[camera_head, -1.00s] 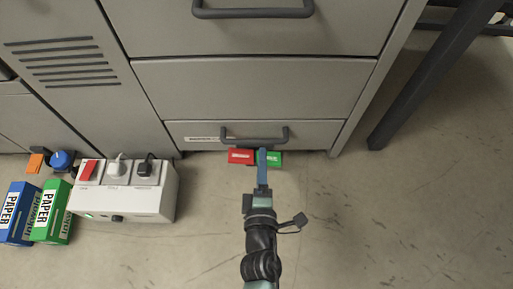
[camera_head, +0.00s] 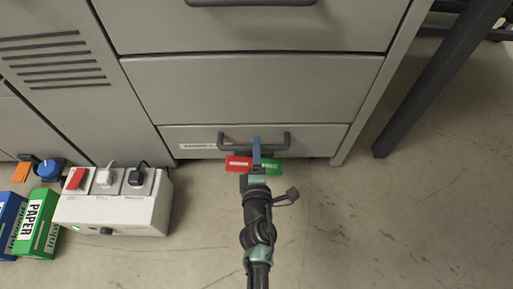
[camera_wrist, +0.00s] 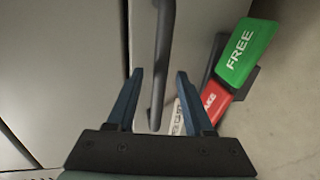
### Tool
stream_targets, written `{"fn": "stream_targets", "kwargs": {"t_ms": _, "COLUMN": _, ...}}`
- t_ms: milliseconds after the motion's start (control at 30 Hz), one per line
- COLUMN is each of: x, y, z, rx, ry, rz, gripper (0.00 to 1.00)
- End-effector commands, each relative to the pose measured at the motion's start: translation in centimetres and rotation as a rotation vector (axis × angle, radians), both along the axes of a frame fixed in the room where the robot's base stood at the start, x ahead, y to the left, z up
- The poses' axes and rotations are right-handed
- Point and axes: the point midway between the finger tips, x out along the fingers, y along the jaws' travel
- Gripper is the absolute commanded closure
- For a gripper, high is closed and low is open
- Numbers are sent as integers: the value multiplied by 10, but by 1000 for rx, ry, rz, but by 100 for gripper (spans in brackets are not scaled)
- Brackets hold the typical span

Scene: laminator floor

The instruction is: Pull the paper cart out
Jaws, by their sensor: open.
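The paper cart (camera_head: 310,144) is a low grey front at the bottom of the cabinet, with a dark bar handle (camera_head: 226,139). Below the handle are a red pedal (camera_head: 238,163) and a green pedal (camera_head: 272,167). In the wrist view the green pedal (camera_wrist: 246,50) reads FREE, and the red pedal (camera_wrist: 215,101) is partly hidden. My gripper (camera_head: 256,145) is open at the middle of the handle. In the wrist view its fingers (camera_wrist: 159,76) appear on either side of the handle bar (camera_wrist: 164,45). I cannot tell whether they touch it.
A white switch box (camera_head: 115,212) stands on the floor at left, beside green (camera_head: 38,225) and blue (camera_head: 10,220) paper packs. A dark table leg (camera_head: 440,80) stands at right. The floor in front of the cart is clear apart from my arm.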

Motion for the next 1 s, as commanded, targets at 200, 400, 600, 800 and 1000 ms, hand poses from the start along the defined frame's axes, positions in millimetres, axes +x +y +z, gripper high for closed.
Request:
{"fn": "stream_targets", "kwargs": {"t_ms": 200, "x": 16, "y": 0, "z": -4, "rx": 0, "ry": 0, "rz": 0, "gripper": 48}}
{"fn": "stream_targets", "kwargs": {"t_ms": 400, "x": 17, "y": 0, "z": -4, "rx": 0, "ry": 0, "rz": 0, "gripper": 48}}
{"fn": "stream_targets", "kwargs": {"t_ms": 600, "x": 17, "y": 0, "z": -3, "rx": 0, "ry": 0, "rz": 0, "gripper": 64}}
{"fn": "stream_targets", "kwargs": {"t_ms": 800, "x": 17, "y": 0, "z": -4, "rx": 0, "ry": 0, "rz": 0, "gripper": 100}}
{"fn": "stream_targets", "kwargs": {"t_ms": 1000, "x": 17, "y": 0, "z": -3, "rx": 0, "ry": 0, "rz": 0, "gripper": 100}}
